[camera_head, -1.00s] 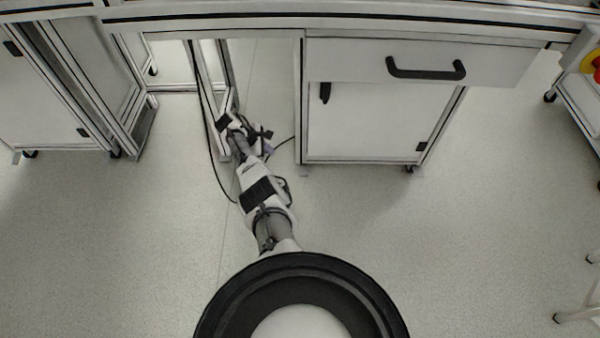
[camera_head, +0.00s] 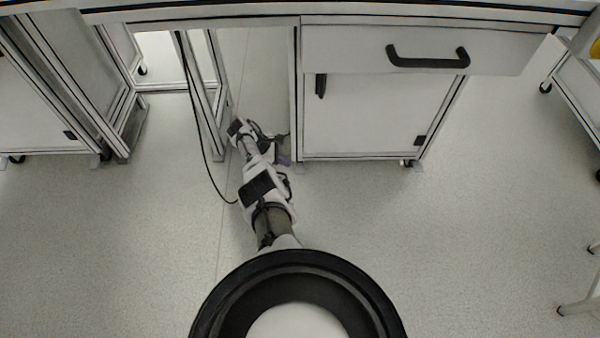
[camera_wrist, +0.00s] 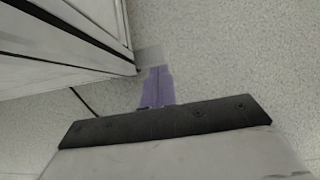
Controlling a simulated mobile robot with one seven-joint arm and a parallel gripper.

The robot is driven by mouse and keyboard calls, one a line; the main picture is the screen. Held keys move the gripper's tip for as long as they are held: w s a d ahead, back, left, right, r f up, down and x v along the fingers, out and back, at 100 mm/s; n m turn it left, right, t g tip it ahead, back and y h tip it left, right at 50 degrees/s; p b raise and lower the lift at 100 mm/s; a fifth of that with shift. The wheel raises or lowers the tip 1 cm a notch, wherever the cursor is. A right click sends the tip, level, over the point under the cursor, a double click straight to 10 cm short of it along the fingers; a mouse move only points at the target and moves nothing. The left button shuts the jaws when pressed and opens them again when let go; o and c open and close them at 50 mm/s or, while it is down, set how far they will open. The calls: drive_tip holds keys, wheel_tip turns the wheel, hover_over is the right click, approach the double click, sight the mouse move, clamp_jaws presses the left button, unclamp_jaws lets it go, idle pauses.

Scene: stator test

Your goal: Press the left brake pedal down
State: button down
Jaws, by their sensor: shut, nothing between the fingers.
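My gripper (camera_head: 284,159) is at the lower left front corner of the white cabinet (camera_head: 375,118). Its purple fingers are closed together and empty. In the wrist view my gripper (camera_wrist: 158,70) points at a small pale grey plate (camera_wrist: 150,55) by the cabinet's bottom corner, which looks like the left brake pedal. The fingertips overlap the plate's near edge in the picture; I cannot tell whether they touch it. In the head view the left pedal is not clearly visible beside my gripper. A caster (camera_head: 409,162) shows under the cabinet's right front corner.
The cabinet has a drawer with a black handle (camera_head: 428,58). A table-frame leg (camera_head: 212,110) and a hanging black cable (camera_head: 207,165) are left of my arm. Another cabinet (camera_head: 38,105) stands at far left. The floor (camera_head: 470,240) in front is clear.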

sight(300, 172)
drive_tip(key=shift+b+x, duration=1.35)
drive_tip(key=shift+x, duration=1.45)
drive_tip(key=shift+f+b, duration=0.9)
drive_tip(key=shift+f, duration=0.05)
drive_tip(key=shift+r, duration=0.1)
drive_tip(key=a, duration=0.1)
drive_tip(key=a+r, duration=0.1)
drive_tip(key=a, duration=0.1)
